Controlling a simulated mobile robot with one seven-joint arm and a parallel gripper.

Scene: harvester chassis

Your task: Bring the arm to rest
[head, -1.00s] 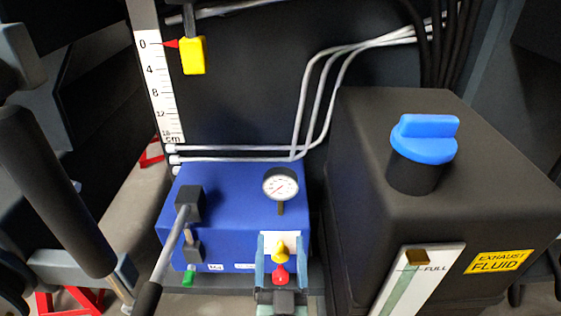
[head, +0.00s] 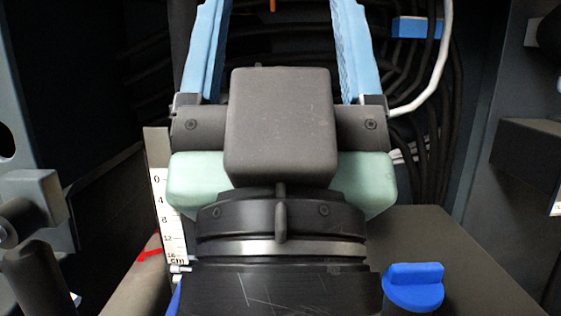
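My gripper (head: 281,25) fills the upper middle of the head view, close to the camera. Its two light-blue fingers stand wide apart and point up the picture. The dark wrist below runs to the bottom edge.
A black tank (head: 425,245) with a blue cap (head: 413,287) lies at lower right, the cap close beside my wrist. A centimetre scale (head: 167,215) stands at left. Black hoses (head: 415,90) hang behind.

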